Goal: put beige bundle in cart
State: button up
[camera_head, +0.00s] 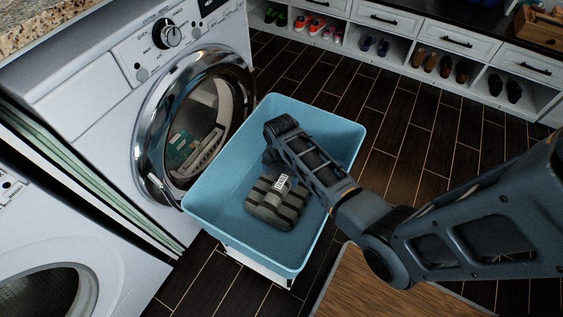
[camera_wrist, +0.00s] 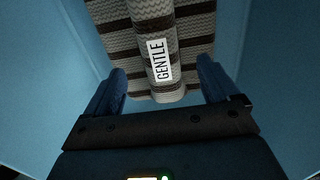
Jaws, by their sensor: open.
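The beige bundle (camera_head: 274,203), striped with dark bands and carrying a white label, lies on the floor of the blue cart (camera_head: 222,222) in the head view. In the wrist view the bundle (camera_wrist: 158,40) shows its label reading "GENTLE". My gripper (camera_wrist: 161,90) is open, with one finger on each side of the bundle's near end; I cannot tell whether they touch it. The blue cart walls (camera_wrist: 270,45) surround the bundle and gripper. In the head view my gripper is mostly hidden behind my own arm, which reaches over the cart's right side.
A washer with a round door (camera_head: 190,120) stands against the cart's left side. A second machine (camera_head: 50,285) is at the lower left. Shoe cubbies (camera_head: 440,65) line the back wall. A wooden surface (camera_head: 375,285) lies at the lower right. Dark floor (camera_head: 400,130) is open behind the cart.

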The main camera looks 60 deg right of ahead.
notch_tip(320, 180, up, 7)
jog(key=shift+m+t+h, duration=0.3)
jog(key=shift+m+t, duration=0.4)
jog(key=shift+m, duration=0.2)
jog(key=s+a, duration=0.1)
jog(key=a+f, duration=0.1)
jog(key=s+a+f, duration=0.1)
jog(key=a, duration=0.1)
jog(key=shift+s+p, duration=0.3)
jog(key=shift+s, duration=0.05)
jog(key=s+a+r+m+t, duration=0.45)
jog(key=s+a+m, duration=0.25)
jog(key=s+a, duration=0.2)
jog(key=s+a+r+m+t, duration=0.2)
jog(key=s+r+m+t, duration=0.1)
jog(key=r, duration=0.5)
jog(key=s+a+r+m+t, duration=0.2)
jog(key=s+r, duration=0.3)
jog(key=r, duration=0.4)
jog(key=s+a+r+m+t, duration=0.1)
jog(key=s+r+m+t, duration=0.3)
jog(key=r, duration=0.5)
jog(key=shift+a+r+m+y, duration=0.2)
jog(key=shift+a+m+y, duration=0.1)
jog(key=shift+a+y, duration=0.1)
